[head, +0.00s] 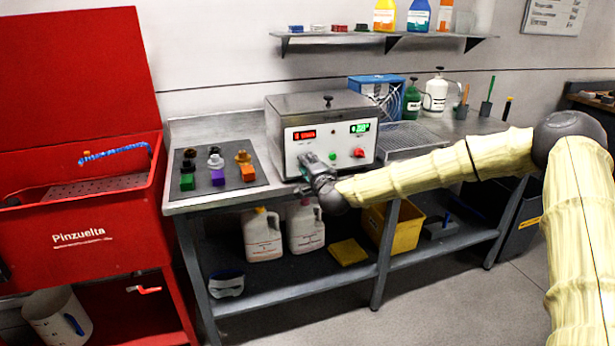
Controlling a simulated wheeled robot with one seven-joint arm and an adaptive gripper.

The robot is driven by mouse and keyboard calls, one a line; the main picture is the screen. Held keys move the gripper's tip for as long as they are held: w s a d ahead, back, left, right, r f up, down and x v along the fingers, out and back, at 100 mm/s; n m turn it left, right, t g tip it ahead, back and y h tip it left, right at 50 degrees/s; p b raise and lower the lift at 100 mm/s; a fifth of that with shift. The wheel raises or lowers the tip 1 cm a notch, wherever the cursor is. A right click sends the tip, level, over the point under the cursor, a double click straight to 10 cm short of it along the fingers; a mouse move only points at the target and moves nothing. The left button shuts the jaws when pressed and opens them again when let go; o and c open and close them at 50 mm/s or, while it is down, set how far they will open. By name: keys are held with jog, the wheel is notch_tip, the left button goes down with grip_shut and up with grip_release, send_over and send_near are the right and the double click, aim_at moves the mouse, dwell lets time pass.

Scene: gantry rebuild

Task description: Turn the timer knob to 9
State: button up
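A steel box-shaped machine with a white front panel (345,142) stands on the steel bench. The panel has a red display (304,134) at left and a green display (360,128) at right; their digits are too small to read surely. Below them are a green button (332,155) and a red knob (359,153). My gripper (306,161) is at the panel's lower left, covering part of it. A small pale part shows at its fingertips; I cannot tell whether this is the timer knob, whether they touch it, or how far the fingers are open.
A dark mat (215,185) with several coloured blocks and knob-like pieces lies left of the machine. A wire rack (410,138) and a blue box (372,87) are to its right. A red parts washer (80,215) stands at left. A shelf (385,37) with bottles hangs above.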

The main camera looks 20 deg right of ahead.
jog(key=m+b, duration=0.6)
jog(key=b, duration=0.3)
jog(key=m+b, duration=0.7)
jog(key=b, duration=0.2)
jog(key=m+y+b, duration=0.1)
jog(key=m+b, duration=0.6)
jog(key=b, duration=0.2)
jog(key=shift+d+f+t, duration=0.2)
jog(key=shift+f+t, duration=0.1)
jog(key=shift+f, duration=0.05)
jog(key=shift+m+b, duration=0.3)
jog(key=shift+m, duration=0.1)
jog(key=o, duration=1.1)
jog(key=shift+c, duration=0.2)
jog(key=shift+r, duration=0.15)
jog(key=shift+a, duration=0.1)
